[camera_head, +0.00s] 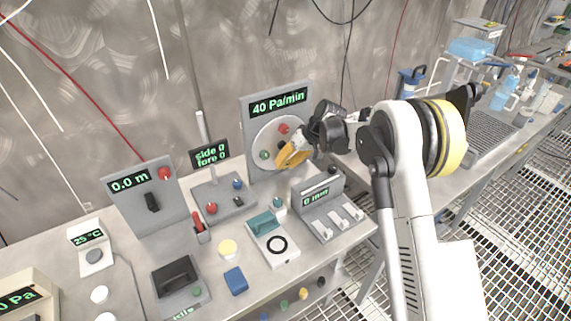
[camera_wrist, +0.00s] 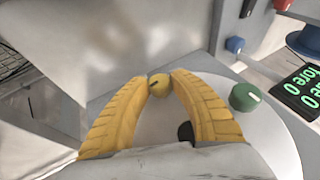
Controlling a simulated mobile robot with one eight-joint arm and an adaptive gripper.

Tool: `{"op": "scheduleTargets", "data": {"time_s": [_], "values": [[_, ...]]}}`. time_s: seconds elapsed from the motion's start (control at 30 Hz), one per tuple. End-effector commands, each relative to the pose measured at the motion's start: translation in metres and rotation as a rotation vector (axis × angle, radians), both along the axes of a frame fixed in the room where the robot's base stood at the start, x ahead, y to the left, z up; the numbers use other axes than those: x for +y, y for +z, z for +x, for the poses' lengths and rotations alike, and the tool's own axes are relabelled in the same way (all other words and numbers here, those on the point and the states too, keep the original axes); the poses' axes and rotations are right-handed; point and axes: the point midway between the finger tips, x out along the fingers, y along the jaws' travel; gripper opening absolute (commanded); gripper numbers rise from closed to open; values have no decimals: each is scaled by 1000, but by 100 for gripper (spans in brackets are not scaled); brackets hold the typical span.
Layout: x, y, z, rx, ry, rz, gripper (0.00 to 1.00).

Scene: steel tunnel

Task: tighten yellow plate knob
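The round white plate (camera_head: 262,132) is on an upright grey panel under a green "40 Pa/min" readout in the head view. It carries a red knob (camera_head: 284,128) and a green knob (camera_head: 265,155), and a dark one partly hidden. The yellow plate knob (camera_wrist: 158,84) shows in the wrist view near the plate's rim. My gripper (camera_head: 284,157) is at the plate and hides the yellow knob in the head view. In the wrist view my gripper's (camera_wrist: 159,80) yellow fingertips sit on both sides of the knob, seemingly touching it. The green knob (camera_wrist: 244,97) is to the right.
A small panel reading "side 0 fore 0" (camera_head: 209,155) stands left of the plate. A grey box with white levers (camera_head: 330,212) stands in front to the right. A teal-topped device (camera_head: 265,225) and a blue block (camera_head: 236,281) lie nearer the front.

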Motion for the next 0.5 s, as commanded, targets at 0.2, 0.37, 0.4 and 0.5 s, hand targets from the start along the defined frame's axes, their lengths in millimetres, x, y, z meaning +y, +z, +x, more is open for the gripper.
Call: {"op": "scheduleTargets", "data": {"time_s": [0.2,0.37,0.4,0.5], "values": [[0,0,0,0,0,1,0],[-1,-1,0,13,-1,19,0],[-1,-1,1,21,-1,31,0],[-1,-2,1,46,0,68,0]]}}
